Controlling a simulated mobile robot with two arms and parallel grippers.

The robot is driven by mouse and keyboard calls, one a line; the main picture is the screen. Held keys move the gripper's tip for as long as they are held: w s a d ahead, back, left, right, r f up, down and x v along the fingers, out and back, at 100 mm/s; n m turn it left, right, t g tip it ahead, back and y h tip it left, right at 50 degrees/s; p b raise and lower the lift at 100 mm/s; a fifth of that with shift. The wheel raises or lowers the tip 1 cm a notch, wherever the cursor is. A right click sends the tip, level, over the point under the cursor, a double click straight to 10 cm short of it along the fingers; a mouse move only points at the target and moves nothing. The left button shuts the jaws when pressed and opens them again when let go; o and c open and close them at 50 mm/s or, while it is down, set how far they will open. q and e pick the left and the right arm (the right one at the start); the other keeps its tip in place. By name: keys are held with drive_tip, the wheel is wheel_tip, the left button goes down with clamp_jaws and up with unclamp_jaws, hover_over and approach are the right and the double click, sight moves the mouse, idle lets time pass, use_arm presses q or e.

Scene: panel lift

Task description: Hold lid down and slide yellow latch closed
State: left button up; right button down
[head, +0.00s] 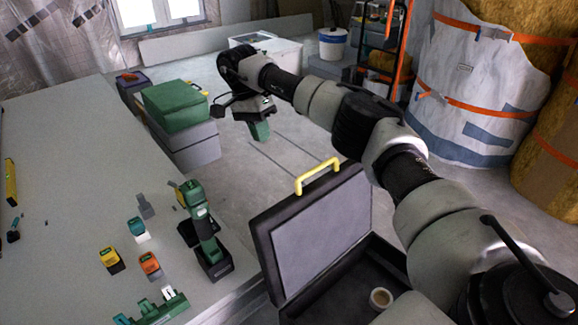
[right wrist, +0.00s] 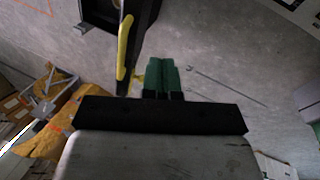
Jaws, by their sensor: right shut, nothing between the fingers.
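A dark case stands open, its lid (head: 318,235) raised with the grey inner face showing. A yellow handle-shaped piece (head: 317,176), perhaps the latch, sits on the lid's top edge. In the right wrist view a yellow bar (right wrist: 125,48) shows to the left of the fingers, beside the dark lid. My right gripper (head: 260,132), with green fingers, is beyond the lid and up to the left of the yellow piece, apart from it in the head view. Its fingers (right wrist: 162,78) are together and empty. Part of the case's base is hidden behind my right arm. My left gripper is out of view.
A small round tub (head: 381,298) lies inside the case. A grey table (head: 70,210) on the left bears a green drill (head: 200,220) and several small batteries. Green and grey boxes (head: 178,108) stand on the floor behind. Wrapped insulation rolls (head: 480,90) stand at right.

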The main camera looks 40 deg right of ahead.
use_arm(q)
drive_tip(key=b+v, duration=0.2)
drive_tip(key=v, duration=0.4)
use_arm(e)
drive_tip(key=s+d+f, duration=0.3)
drive_tip(key=s+f, duration=0.3)
drive_tip(key=f, duration=0.3)
drive_tip(key=shift+s+d+f, duration=0.15)
drive_tip(key=shift+s+d, duration=0.1)
drive_tip(key=shift+s, duration=0.05)
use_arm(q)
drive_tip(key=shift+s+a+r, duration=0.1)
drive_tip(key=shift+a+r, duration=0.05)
use_arm(e)
drive_tip(key=shift+d, duration=0.1)
